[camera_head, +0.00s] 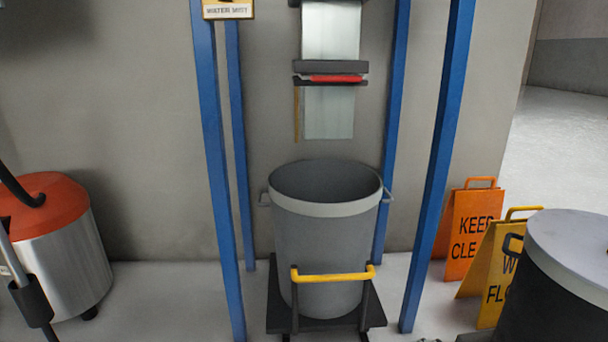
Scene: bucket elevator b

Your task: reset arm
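Neither of my grippers shows clearly in the head view. A grey bucket (325,240) with a pale rim stands upright on a dark platform (283,315) between blue posts. The bucket is open at the top, and the part of its inside that I can see looks empty. A yellow bar (335,277) on dark uprights crosses in front of the bucket's lower part.
Blue posts (425,190) frame the bucket. A metal belt with a red-edged bracket (337,79) hangs above it. An orange-topped steel canister (60,245) stands left. Orange (468,228) and yellow (490,275) signs and a dark drum (560,290) stand right.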

